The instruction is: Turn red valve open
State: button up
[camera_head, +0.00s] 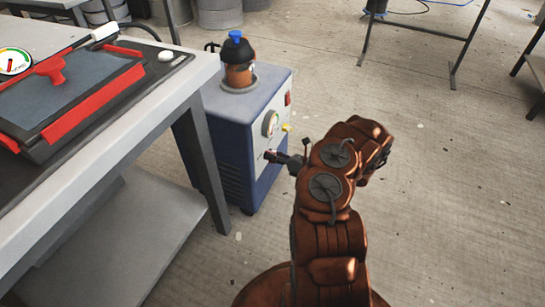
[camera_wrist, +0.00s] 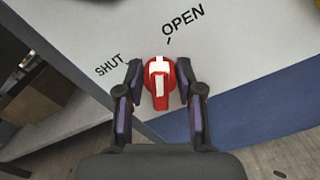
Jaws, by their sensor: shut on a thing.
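The red valve (camera_wrist: 159,88) is a round red knob with a raised handle and a white stripe, on the pale panel of a blue-and-white machine (camera_head: 262,165). In the wrist view its handle lies nearly upright in the picture, with its top end close to the tick under the word OPEN (camera_wrist: 184,20). The word SHUT (camera_wrist: 110,65) is printed to the left. My gripper (camera_wrist: 160,70) has a finger on each side of the valve and is shut on it. In the head view my gripper (camera_head: 278,157) reaches the machine's panel; the valve is mostly hidden there.
A gauge (camera_head: 271,123) and a yellow fitting (camera_head: 286,128) sit on the panel above my gripper. A black-and-orange bottle-shaped container (camera_head: 238,68) stands on the machine. A workbench (camera_head: 150,105) stands close on the left. The floor on the right is open.

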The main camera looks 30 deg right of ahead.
jog(key=shift+f+m, duration=0.15)
jog(key=shift+m, duration=1.35)
jog(key=o, duration=1.1)
jog(key=v, duration=1.2)
